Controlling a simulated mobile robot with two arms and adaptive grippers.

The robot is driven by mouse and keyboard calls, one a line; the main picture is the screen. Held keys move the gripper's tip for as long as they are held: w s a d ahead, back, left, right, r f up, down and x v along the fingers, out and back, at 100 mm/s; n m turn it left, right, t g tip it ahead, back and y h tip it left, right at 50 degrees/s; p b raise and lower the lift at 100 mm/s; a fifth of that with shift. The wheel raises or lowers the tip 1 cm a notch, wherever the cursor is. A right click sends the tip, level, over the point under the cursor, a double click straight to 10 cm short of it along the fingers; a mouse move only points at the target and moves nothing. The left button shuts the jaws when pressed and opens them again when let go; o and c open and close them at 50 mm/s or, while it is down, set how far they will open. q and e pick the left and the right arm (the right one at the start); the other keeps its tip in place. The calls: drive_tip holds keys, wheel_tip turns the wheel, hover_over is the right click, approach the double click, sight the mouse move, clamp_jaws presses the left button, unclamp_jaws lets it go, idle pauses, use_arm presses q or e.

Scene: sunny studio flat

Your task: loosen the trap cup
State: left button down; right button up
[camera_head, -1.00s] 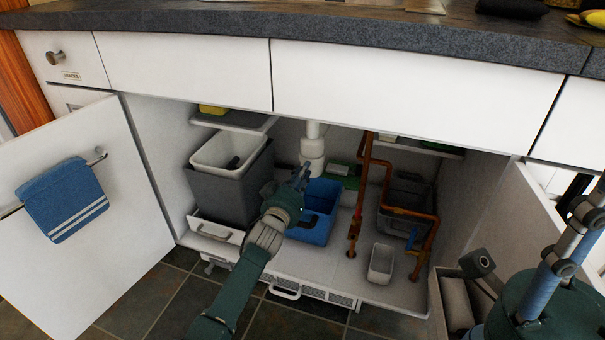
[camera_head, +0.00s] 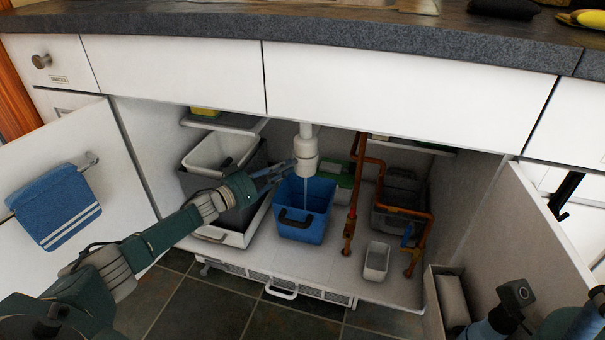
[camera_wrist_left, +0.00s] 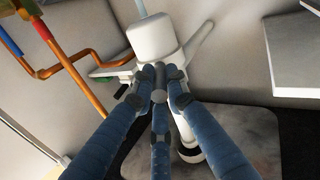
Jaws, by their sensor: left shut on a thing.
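The white trap with its cup (camera_head: 306,166) hangs under the sink, and a thin stream of water falls below it. My left gripper (camera_head: 286,168) reaches in from the left and is shut at the cup's side. In the left wrist view, the cup (camera_wrist_left: 155,38) appears upside down with the water stream above it. My three blue fingers (camera_wrist_left: 160,80) close together against the white trap; their exact contact is partly hidden. A blue bucket (camera_head: 303,232) stands below the trap. Only blue and dark parts of my right arm show at the lower right; its jaw state is unclear.
Copper pipes (camera_head: 352,200) stand right of the bucket, with a small white tub (camera_head: 376,262) near them. A grey bin (camera_head: 253,208) stands left. The open door (camera_head: 75,190) holds a blue towel (camera_head: 55,205). The counter edge (camera_head: 330,50) overhangs the cabinet.

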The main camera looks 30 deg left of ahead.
use_arm(q)
drive_tip(key=shift+w+a+m+g+h+b, duration=0.2)
drive_tip(key=shift+a+m+g+h+b, duration=0.25)
drive_tip(key=shift+h+b, duration=0.25)
drive_tip(key=c, duration=1.7)
unclamp_jaws()
drive_tip(key=shift+c, duration=0.2)
drive_tip(key=v, duration=1.2)
drive_tip(key=shift+f, duration=0.1)
